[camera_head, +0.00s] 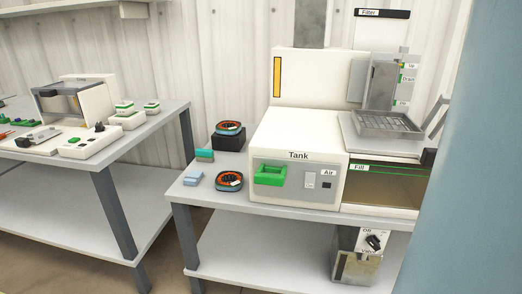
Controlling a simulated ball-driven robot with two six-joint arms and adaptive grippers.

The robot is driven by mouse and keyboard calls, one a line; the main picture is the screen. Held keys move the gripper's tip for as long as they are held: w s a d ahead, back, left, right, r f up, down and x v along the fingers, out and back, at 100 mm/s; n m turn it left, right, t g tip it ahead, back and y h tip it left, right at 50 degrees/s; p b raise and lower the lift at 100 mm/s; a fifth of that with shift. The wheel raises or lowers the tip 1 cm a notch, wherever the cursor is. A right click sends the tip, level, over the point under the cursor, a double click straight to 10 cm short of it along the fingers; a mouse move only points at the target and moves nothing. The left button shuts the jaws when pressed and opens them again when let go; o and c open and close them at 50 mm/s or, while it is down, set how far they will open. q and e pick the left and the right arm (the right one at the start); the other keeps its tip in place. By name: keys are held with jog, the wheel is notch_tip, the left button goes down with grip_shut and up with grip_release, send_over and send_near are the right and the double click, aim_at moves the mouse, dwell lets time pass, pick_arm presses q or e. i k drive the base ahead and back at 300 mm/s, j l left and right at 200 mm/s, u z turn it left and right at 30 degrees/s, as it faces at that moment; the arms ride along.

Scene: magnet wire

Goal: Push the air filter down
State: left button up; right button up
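A white machine body labelled "Tank" (305,130) stands on the right-hand table, with a green handle (270,175) on its front. An "Air" label (328,172) sits beside small switch plates on that front. A black-topped panel labelled "Filter" (382,13) is high on the back wall. Below it is an upright grey metal part (381,84) above a metal basket tray (388,124). Which part is the air filter, I cannot tell for sure. Neither of my grippers is in view.
Two orange-and-black wire spools, one (229,182) on the table and one (229,128) on a black block, lie left of the tank. A second table (160,120) stands at left with boxes and small devices. A large blue-grey surface blocks the right edge.

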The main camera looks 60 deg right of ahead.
aim_at(376, 29)
jog(key=i+l+z, duration=0.15)
jog(key=l+z, duration=0.3)
jog(key=i+l+z, duration=0.2)
jog(key=z, duration=0.25)
jog(key=i+l+z, duration=0.2)
jog(key=z, duration=0.25)
jog(key=i+l, duration=0.35)
